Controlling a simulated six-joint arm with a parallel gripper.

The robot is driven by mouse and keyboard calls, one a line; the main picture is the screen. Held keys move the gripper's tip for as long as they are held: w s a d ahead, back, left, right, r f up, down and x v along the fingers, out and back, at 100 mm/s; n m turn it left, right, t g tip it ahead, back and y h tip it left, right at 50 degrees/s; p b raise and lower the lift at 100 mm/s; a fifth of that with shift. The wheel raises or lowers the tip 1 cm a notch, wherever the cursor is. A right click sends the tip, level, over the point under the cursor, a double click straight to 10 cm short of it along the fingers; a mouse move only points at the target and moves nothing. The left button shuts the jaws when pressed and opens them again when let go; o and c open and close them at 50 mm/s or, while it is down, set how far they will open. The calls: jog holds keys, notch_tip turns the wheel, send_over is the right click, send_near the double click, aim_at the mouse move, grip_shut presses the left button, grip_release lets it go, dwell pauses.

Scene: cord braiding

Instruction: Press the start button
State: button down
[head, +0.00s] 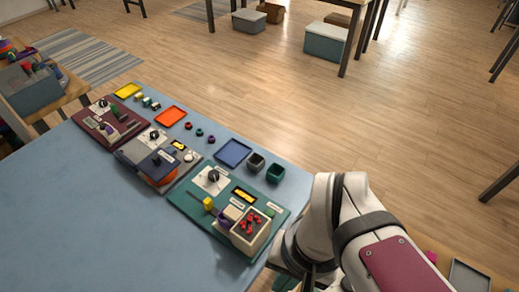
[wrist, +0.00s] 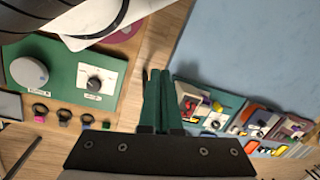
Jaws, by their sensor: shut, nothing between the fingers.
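No button clearly marked as start can be made out; the labels are too small to read. In the head view, a green board (head: 186,203) on the blue table carries a white dial plate (head: 211,180), small green buttons (head: 270,212) and a beige box with red pieces (head: 250,229). In the wrist view, another green board (wrist: 62,58) at the left bears a round grey knob (wrist: 29,72) and a black dial on a white plate (wrist: 96,84). My gripper (wrist: 159,72) is shut and empty, apart from both boards. Its fingertips are hidden in the head view.
The blue table (head: 95,220) also holds a grey board (head: 127,152) and a maroon board (head: 91,117), with coloured trays behind. Its near left part is clear. Several small ringed pieces (wrist: 64,116) lie along the other green board in the wrist view.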

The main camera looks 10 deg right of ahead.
jog(key=w+a+m+y, duration=0.2)
jog(key=w+a+m, duration=0.1)
jog(key=w+m, duration=0.15)
jog(key=m+t+y, duration=0.4)
jog(key=m, duration=1.4)
send_over(273, 215)
jog(key=s+a, duration=0.4)
jog(key=shift+n, duration=0.25)
jog(key=f, duration=0.5)
jog(key=shift+s+a+f, duration=0.15)
jog(key=shift+a+f, duration=0.05)
jog(key=w+d+f+m+t, duration=0.2)
jog(key=w+d+f+m, duration=0.2)
jog(key=m, duration=0.3)
jog(key=shift+d+h, duration=0.25)
jog(key=shift+h, duration=0.15)
jog(key=shift+w, duration=0.1)
jog(key=shift+f, duration=4.4)
